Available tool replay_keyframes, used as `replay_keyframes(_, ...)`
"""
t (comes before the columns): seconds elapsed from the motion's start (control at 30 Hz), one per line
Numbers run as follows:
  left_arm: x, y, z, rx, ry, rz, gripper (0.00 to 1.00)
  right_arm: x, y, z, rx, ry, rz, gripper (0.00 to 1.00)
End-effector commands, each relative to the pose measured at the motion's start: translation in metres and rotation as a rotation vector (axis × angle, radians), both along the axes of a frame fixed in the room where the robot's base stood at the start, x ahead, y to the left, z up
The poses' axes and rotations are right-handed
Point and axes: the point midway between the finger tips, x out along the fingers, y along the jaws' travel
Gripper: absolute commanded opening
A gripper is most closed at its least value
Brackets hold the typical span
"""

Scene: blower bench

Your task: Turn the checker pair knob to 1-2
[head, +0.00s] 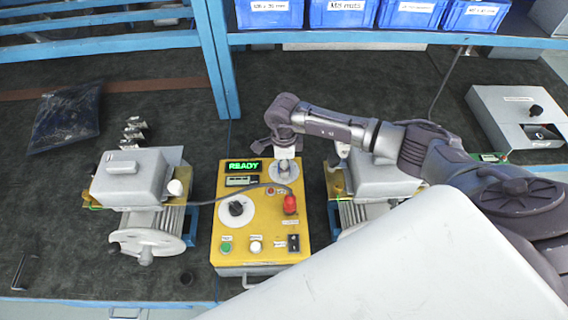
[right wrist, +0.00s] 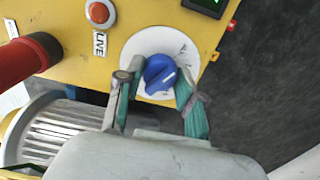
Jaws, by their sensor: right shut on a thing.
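The yellow checker box (head: 233,262) stands in the middle of the bench, with a green READY display (head: 243,166). In the right wrist view, the blue pair knob (right wrist: 160,73) sits on a white round dial (right wrist: 140,44); its white pointer mark shows, but the dial's markings are too small to read. My right gripper (right wrist: 155,86) is shut on the blue knob, one finger on each side. In the head view my right gripper (head: 285,150) is over the box's upper right dial and hides the knob. My left gripper is out of view.
A black knob (head: 236,208) is on the box's left dial. A red plug (head: 290,204) with a cable rises from the box near my right gripper. Grey motors (head: 146,232) stand on both sides. Blue bins (head: 343,12) line the shelf behind.

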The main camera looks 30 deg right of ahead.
Motion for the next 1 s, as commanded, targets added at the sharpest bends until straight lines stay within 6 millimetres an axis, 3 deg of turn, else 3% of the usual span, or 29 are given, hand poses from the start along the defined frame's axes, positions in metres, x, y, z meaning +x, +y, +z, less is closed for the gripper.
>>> replay_keyframes(0.37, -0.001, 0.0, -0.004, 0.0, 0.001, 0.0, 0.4, 0.0, 0.0, -0.001, 0.0, -0.001, -0.056, 0.03)
replay_keyframes(1.0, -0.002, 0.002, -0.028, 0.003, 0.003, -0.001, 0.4, 0.0, -0.001, -0.001, -0.001, 0.0, -0.52, 0.03)
